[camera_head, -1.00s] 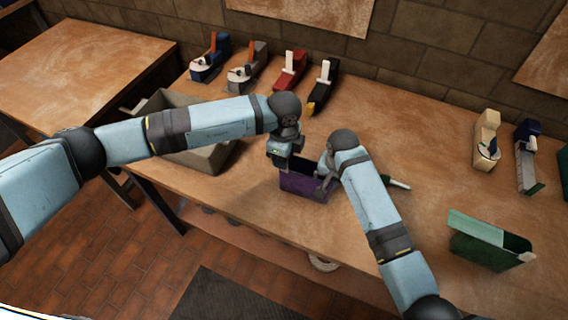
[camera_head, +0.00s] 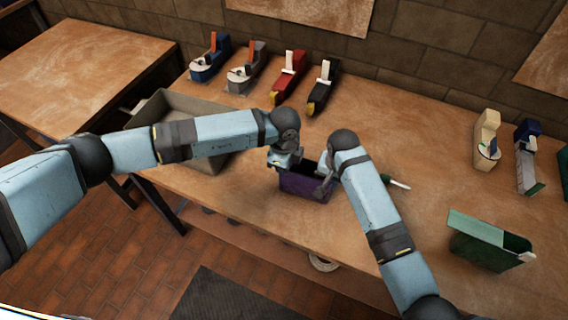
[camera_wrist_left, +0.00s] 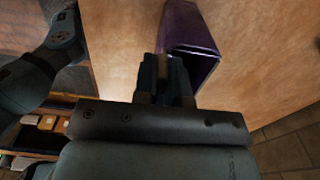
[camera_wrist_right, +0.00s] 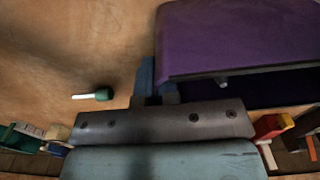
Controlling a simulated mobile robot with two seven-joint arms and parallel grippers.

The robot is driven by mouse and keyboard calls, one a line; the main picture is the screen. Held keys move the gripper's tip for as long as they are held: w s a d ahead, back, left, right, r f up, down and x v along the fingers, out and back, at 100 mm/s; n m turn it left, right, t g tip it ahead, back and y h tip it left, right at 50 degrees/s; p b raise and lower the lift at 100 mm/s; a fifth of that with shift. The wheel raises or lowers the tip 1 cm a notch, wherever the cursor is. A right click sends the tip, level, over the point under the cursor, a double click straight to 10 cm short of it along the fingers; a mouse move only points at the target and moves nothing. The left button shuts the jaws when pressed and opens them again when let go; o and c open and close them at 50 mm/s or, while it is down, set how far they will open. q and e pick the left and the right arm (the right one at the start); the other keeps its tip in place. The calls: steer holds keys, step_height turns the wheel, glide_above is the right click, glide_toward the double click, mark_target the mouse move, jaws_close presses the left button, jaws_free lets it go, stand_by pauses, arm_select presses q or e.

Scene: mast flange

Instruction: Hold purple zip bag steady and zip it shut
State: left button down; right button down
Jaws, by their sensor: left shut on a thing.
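The purple zip bag (camera_head: 305,184) stands on the bench, its open top showing as a dark slot in the left wrist view (camera_wrist_left: 190,32). My left gripper (camera_head: 285,160) is at the bag's left end, shut on what looks like its top edge; its fingertips (camera_wrist_left: 167,62) hide the exact contact. My right gripper (camera_head: 325,182) is at the bag's right end. In the right wrist view its fingers (camera_wrist_right: 155,78) are at the bag's corner; whether they close on it is unclear. A small grey tab (camera_wrist_right: 222,82), possibly the zip slider, shows along the bag's rim.
A green bag (camera_head: 485,246) stands open at right. A green-and-white marker-like thing (camera_head: 394,182) lies just right of my right wrist. A grey bin (camera_head: 205,160) is behind my left arm. Several tool-like blocks (camera_head: 288,75) line the back. The bench front is clear.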

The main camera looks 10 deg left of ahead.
arm_select(q)
steer(key=d, duration=0.2)
steer(key=s+d, duration=0.1)
steer(key=d, duration=0.1)
steer(key=shift+a, duration=0.1)
steer(key=c, duration=1.2)
jaws_free()
steer(key=shift+o, duration=0.2)
step_height(320, 180, up, 12)
